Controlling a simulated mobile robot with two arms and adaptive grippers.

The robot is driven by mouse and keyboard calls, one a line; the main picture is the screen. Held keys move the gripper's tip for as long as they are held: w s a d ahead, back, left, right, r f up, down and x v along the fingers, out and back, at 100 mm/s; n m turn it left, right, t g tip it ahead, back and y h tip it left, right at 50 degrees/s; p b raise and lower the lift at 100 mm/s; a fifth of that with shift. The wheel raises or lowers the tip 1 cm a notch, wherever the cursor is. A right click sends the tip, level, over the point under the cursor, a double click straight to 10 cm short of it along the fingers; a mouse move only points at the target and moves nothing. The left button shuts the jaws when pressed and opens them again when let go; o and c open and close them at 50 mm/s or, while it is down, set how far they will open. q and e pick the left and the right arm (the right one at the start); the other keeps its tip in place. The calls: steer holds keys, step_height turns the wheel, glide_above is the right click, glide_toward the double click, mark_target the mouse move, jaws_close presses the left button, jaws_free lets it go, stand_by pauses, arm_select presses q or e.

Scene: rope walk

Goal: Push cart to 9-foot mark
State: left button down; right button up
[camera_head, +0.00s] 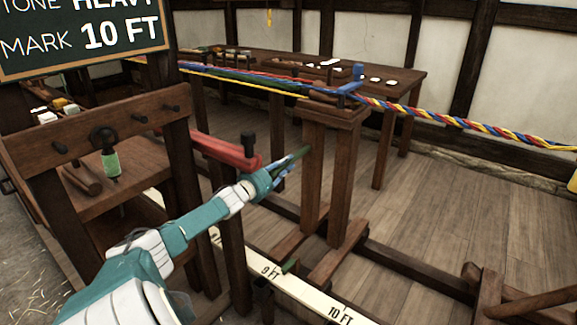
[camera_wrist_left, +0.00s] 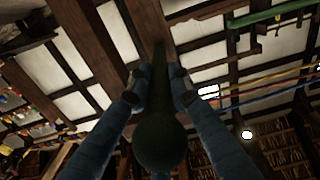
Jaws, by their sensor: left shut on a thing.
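The cart (camera_head: 313,180) is a wooden post stand on floor runners, with a blue top piece (camera_head: 349,88) where the coloured strands meet the twisted rope (camera_head: 470,130). My left gripper (camera_head: 280,172) is shut on the cart's dark green handle (camera_head: 297,154). In the left wrist view the fingers (camera_wrist_left: 163,88) close around this handle (camera_wrist_left: 162,140), its round end toward the camera. The pale floor scale (camera_head: 310,297) reads 9 FT and 10 FT. A small green pointer (camera_head: 290,266) at the cart's foot lies just right of the 9 FT label. My right gripper is out of view.
A chalkboard (camera_head: 85,35) reads HEAVY and MARK 10 FT. A wooden frame with pegs (camera_head: 95,130) and a red lever (camera_head: 225,150) stand close on the left. A long bench (camera_head: 390,80) is behind. Dark floor rails (camera_head: 420,268) run right; timber (camera_head: 500,295) lies lower right.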

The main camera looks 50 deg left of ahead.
arm_select(q)
steer(key=shift+a+r, duration=0.25)
steer(key=c, duration=1.8)
jaws_free()
steer(key=shift+o, duration=1.2)
steer(key=shift+d+f, duration=0.1)
steer(key=shift+s+f, duration=0.1)
steer(key=shift+s+d+f, duration=0.15)
steer(key=shift+s+d, duration=0.05)
steer(key=shift+s, duration=0.35)
steer(key=v, duration=1)
steer(key=shift+s+r, duration=0.25)
steer(key=shift+s, duration=0.1)
